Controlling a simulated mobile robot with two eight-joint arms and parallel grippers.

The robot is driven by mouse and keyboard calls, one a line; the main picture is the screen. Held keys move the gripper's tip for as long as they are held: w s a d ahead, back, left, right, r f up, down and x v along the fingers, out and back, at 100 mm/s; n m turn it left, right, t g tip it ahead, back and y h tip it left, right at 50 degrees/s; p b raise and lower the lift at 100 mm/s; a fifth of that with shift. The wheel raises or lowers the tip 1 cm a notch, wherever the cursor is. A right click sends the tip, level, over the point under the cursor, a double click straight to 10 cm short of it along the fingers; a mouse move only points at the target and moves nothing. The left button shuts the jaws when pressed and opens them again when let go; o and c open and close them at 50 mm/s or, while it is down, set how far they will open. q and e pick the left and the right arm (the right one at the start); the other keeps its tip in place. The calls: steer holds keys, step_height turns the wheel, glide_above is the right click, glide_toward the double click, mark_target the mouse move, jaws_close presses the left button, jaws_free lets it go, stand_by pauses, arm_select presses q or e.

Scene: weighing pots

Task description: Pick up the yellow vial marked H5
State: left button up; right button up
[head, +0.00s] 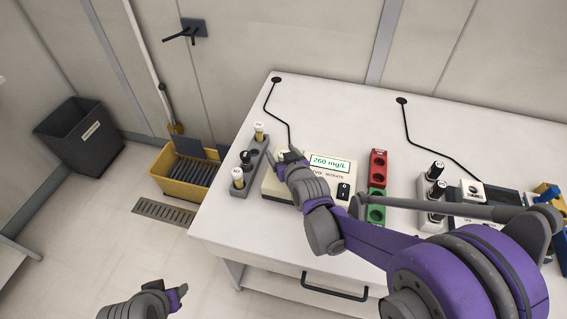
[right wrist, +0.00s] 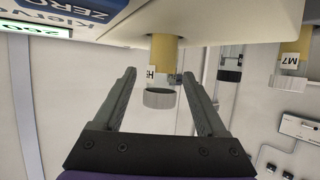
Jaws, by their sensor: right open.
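The yellow vial with a label that reads H and a partly hidden digit (right wrist: 163,50) stands in the nitrate meter (right wrist: 215,22), its white cap toward my right gripper in the right wrist view. My right gripper (right wrist: 159,75) is open, with one finger on each side of the vial and visible gaps between. In the head view my right gripper (head: 281,158) is over the left part of the meter (head: 315,178) and mostly hides the vial. My left gripper (head: 180,292) is low at the left, over the floor, clear of the table; its jaws are unclear.
A grey rack (head: 251,171) with several vials stands left of the meter; a yellow vial marked M7 (right wrist: 291,55) shows close by. Red (head: 377,168) and green (head: 376,207) holders are right of the meter. A yellow bin (head: 187,171) stands on the floor.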

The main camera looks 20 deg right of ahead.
steer(key=shift+w+f, duration=0.25)
steer(key=shift+w, duration=0.35)
jaws_close()
steer(key=shift+r, duration=0.15)
